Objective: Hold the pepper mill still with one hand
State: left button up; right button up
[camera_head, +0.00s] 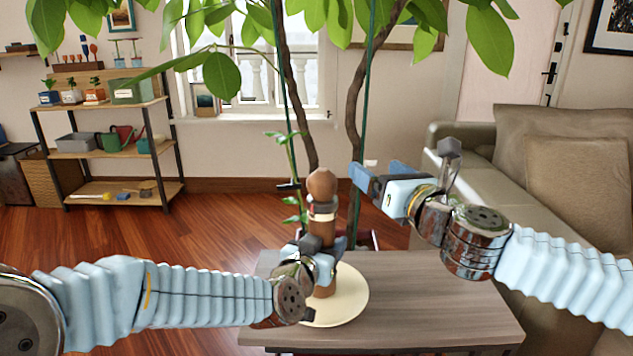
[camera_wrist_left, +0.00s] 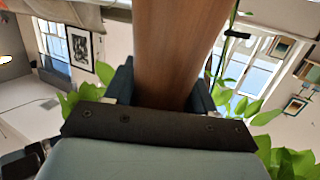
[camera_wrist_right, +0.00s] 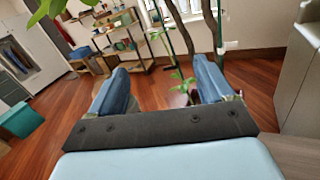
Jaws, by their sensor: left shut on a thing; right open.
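The wooden pepper mill (camera_head: 322,188) stands upright on a round cream plate (camera_head: 345,304) on the small table. It has a rounded brown top and a lighter band below it. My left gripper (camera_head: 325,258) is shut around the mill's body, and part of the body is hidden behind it. In the left wrist view the brown mill body (camera_wrist_left: 178,50) fills the space between the two blue fingers. My right gripper (camera_head: 372,176) is open and empty, up and to the right of the mill, apart from it. Its fingers (camera_wrist_right: 160,92) show spread with nothing between them in the right wrist view.
The grey wooden table (camera_head: 430,300) has bare room right of the plate. A leafy plant (camera_head: 290,80) with two thin trunks rises behind the mill. A beige sofa (camera_head: 550,150) stands at the right, and a shelf (camera_head: 110,148) with pots at the far left.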

aim_at(316, 182)
jog(key=s+a+f+n+g+y, duration=0.3)
jog(key=s+a+n+y, duration=0.1)
jog(key=s, duration=0.3)
jog(key=x, duration=1.1)
jog(key=shift+w+r, duration=0.2)
jog(key=shift+w, duration=0.15)
jog(key=c, duration=1)
jog(key=shift+t+h, duration=0.3)
jog(key=shift+c, duration=0.2)
